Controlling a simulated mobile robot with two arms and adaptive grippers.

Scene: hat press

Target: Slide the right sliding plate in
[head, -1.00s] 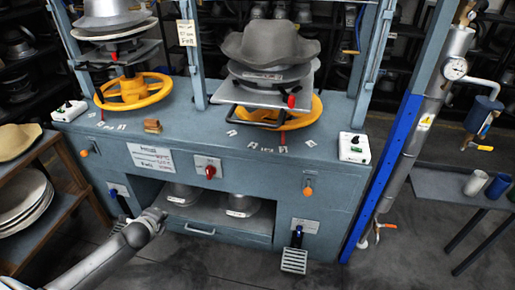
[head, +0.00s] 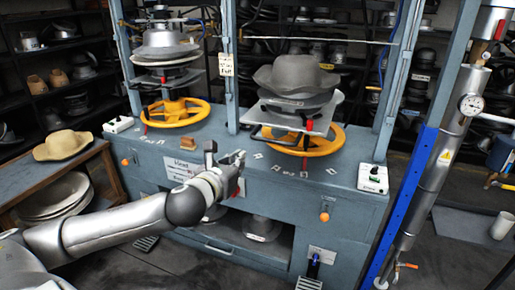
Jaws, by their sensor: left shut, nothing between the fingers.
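The right sliding plate (head: 276,119) is a flat grey metal plate on the right station of the blue-grey press. It juts toward the front-left, above the yellow handwheel (head: 325,144). A dark bar handle (head: 265,138) shows under its front edge, and a red knob (head: 308,125) shows near its front. A stacked metal mould and a grey felt hat (head: 292,74) rest on top of the plate. My left gripper (head: 240,156) is shut and empty. In the picture it lies left of and below the plate, in front of the press top, apart from the handle. My right gripper is not in view.
The left station has its own yellow handwheel (head: 178,112) and a metal mould (head: 165,45). Blue-grey uprights (head: 228,60) stand between and beside the stations. A white control box (head: 372,178) sits at the right corner. A wooden shelf (head: 95,153) with a tan hat stands at left.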

